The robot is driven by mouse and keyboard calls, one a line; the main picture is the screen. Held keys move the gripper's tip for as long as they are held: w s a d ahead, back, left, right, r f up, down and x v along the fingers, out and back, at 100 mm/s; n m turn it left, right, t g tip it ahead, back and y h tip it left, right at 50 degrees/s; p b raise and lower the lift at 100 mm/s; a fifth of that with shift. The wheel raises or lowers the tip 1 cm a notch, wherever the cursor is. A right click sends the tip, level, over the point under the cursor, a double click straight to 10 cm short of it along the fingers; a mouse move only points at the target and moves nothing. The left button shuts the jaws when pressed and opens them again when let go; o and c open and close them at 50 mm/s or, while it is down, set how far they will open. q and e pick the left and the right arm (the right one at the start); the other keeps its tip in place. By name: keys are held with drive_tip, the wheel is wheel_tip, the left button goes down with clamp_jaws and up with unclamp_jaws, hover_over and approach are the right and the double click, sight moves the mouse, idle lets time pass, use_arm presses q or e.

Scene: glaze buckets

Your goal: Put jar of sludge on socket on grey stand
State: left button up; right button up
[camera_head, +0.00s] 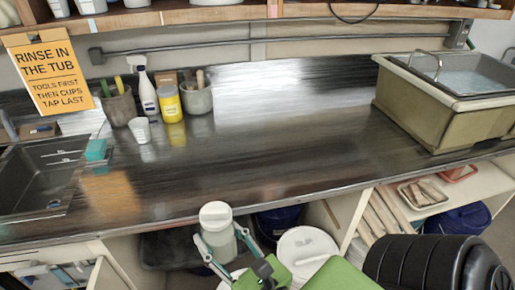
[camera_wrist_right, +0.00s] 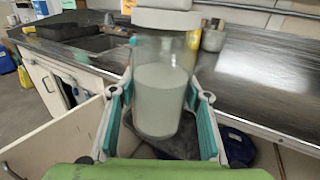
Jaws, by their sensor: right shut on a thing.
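The jar of sludge (camera_head: 217,236) is a clear jar with a white lid and pale grey contents. My right gripper (camera_head: 222,245) is shut on it, one finger on each side, and holds it upright in front of the counter's front edge. In the right wrist view the jar (camera_wrist_right: 163,95) stands between the teal-padded fingers of the right gripper (camera_wrist_right: 160,110), its lid partly cut off by the top of the picture. My left gripper is not in view. I cannot make out a grey stand or socket in either view.
The dark counter (camera_head: 270,160) has a wide clear middle. A sink (camera_head: 45,178) is at left and a large tub (camera_head: 435,110) at right. A spray bottle (camera_head: 147,92), yellow jar (camera_head: 168,103) and white cup (camera_head: 140,130) stand at the back. A white-lidded bucket (camera_head: 306,245) is below the counter.

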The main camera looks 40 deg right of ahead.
drive_tip(key=w+d+r+m+g+h+b, duration=0.1)
drive_tip(key=w+d+r+m+h+b, duration=0.15)
drive_tip(key=w+d+h, duration=0.35)
drive_tip(key=w+d+r+m+g+h+b, duration=0.1)
drive_tip(key=w+d+m+h, duration=0.2)
drive_tip(key=d, duration=0.6)
drive_tip(key=m+g+h+b, duration=0.3)
drive_tip(key=m+g+h, duration=0.1)
drive_tip(key=g, duration=0.1)
hover_over(270, 154)
wheel_tip(270, 154, down, 8)
drive_tip(key=r, duration=0.1)
drive_tip(key=shift+w+d+f, duration=0.1)
drive_tip(key=shift+w+f, duration=0.05)
drive_tip(key=shift+f, duration=1.9)
drive_tip(key=shift+f, duration=0.15)
drive_tip(key=o, duration=1.5)
drive_tip(key=shift+c, duration=0.2)
